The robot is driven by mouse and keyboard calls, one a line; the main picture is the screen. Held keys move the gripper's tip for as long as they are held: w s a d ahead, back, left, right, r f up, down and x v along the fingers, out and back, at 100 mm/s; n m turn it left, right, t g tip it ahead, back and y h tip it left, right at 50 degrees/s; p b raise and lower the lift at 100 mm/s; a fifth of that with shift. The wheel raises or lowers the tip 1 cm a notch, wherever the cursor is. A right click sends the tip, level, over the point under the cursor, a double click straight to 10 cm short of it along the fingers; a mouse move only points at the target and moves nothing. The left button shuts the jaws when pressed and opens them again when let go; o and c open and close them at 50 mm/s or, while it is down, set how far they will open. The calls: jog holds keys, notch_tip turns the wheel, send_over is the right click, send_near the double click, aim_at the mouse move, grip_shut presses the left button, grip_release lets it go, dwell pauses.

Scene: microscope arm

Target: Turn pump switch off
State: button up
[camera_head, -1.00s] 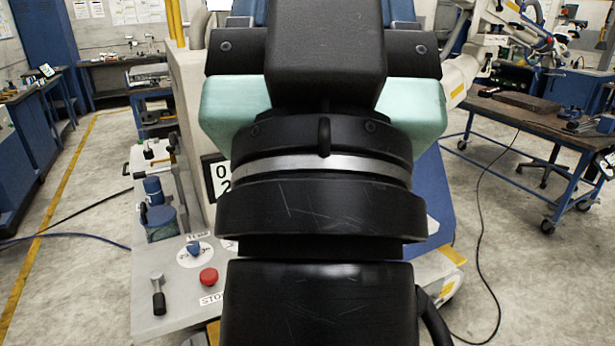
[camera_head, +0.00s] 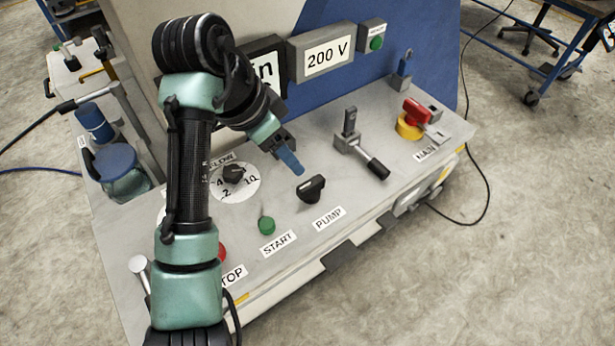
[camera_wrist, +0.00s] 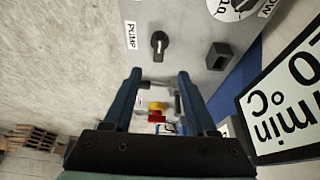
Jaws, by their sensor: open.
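The pump switch (camera_head: 311,188) is a black rotary knob on the grey panel, above the PUMP label (camera_head: 328,218). In the wrist view the pump switch (camera_wrist: 159,44) shows ahead of the fingertips, its handle lying along the picture's vertical, with the PUMP label (camera_wrist: 131,35) to its left. My gripper (camera_head: 290,163) has blue fingers and hangs above the panel, up and left of the knob in the head view. In the wrist view my gripper (camera_wrist: 158,75) is open and empty, its fingers apart and not seen touching the knob.
A green START button (camera_head: 266,225) and a numbered dial (camera_head: 236,182) lie left of the knob. A black-handled lever (camera_head: 372,165) and a red-and-yellow MAIN switch (camera_head: 411,120) stand to the right.

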aim_at(311, 183)
jog(key=x, duration=1.1)
jog(key=shift+d+f, duration=0.25)
jog(key=shift+f, duration=0.05)
grip_shut()
